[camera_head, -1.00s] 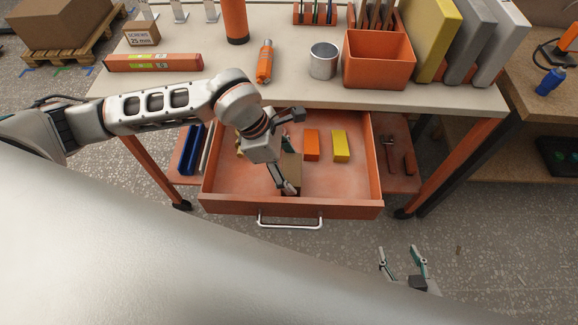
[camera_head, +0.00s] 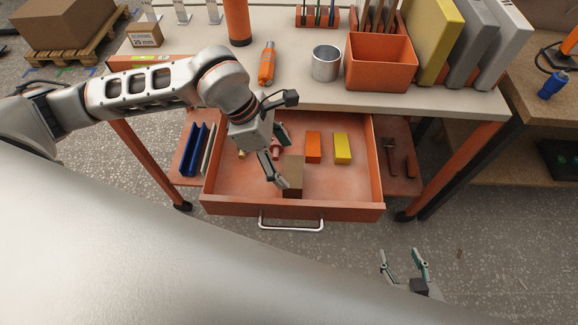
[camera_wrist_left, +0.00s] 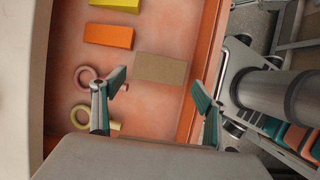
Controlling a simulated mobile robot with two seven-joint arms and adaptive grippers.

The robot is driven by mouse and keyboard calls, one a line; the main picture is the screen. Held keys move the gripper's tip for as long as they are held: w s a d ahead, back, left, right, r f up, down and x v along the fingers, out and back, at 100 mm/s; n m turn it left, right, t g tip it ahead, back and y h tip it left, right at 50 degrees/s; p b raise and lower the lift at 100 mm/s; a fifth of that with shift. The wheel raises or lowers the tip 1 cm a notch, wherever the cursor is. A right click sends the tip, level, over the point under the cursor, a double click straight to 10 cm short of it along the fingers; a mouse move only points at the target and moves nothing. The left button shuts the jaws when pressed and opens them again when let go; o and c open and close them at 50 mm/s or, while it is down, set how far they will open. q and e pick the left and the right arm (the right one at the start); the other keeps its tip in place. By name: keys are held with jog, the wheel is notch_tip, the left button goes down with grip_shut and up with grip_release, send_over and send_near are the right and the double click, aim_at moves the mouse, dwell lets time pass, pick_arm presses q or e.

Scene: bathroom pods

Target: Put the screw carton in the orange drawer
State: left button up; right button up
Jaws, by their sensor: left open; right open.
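A brown carton labelled SCREWS 25 mm (camera_head: 145,35) stands on the workbench at the back left. A plain brown box (camera_head: 293,176) lies in the open orange drawer (camera_head: 338,204); no label shows on its visible faces. My left gripper (camera_head: 282,164) is open inside the drawer area, just left of this box. In the left wrist view, the open fingers (camera_wrist_left: 160,88) are apart and empty, and the brown box (camera_wrist_left: 160,68) lies beyond the gap between them. My right gripper (camera_head: 403,257) is open and empty, low over the floor in front of the drawer.
The drawer handle (camera_head: 291,225) faces me.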

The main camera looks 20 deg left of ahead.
pick_arm(q)
jog(key=v, duration=0.7)
jog(key=shift+s, duration=0.1)
dwell(0.4)
